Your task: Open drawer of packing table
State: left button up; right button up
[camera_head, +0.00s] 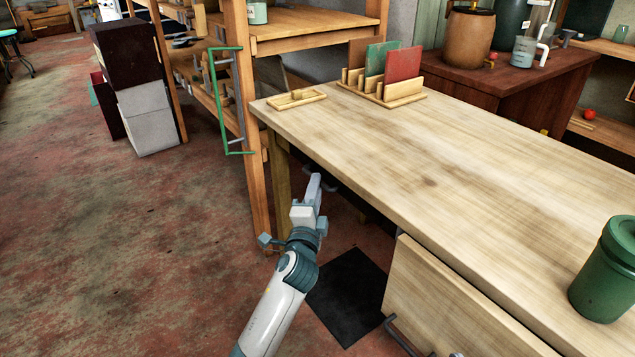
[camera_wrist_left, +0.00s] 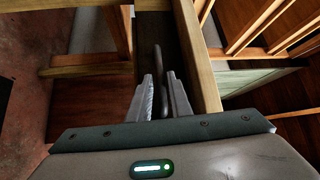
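The packing table (camera_head: 470,150) has a pale wooden top and runs across the right half of the head view. A pale wooden drawer front (camera_head: 450,312) with a dark bar handle (camera_head: 402,338) shows under its near edge at lower right. My left gripper (camera_head: 314,188) is beside the table's left end, below the top. In the left wrist view its two fingers (camera_wrist_left: 162,92) stand apart, with a grey curved bar (camera_wrist_left: 158,62) between or just beyond them. I cannot tell whether they touch it. My right gripper is out of view.
A green canister (camera_head: 607,270), a rack with coloured boards (camera_head: 382,88) and a small wooden tray (camera_head: 296,98) stand on the table. A wooden shelf unit (camera_head: 262,170) is close at the left end. Red-grey floor lies open at left.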

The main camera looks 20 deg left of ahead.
pick_arm(q)
jog(key=shift+w+a+r, duration=0.1)
jog(key=shift+w, duration=0.65)
jog(key=shift+w+a+r, duration=0.1)
jog(key=shift+w, duration=0.65)
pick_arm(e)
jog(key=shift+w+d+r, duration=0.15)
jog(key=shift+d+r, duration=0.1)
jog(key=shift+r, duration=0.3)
pick_arm(q)
grip_shut()
jog(key=shift+s, duration=0.15)
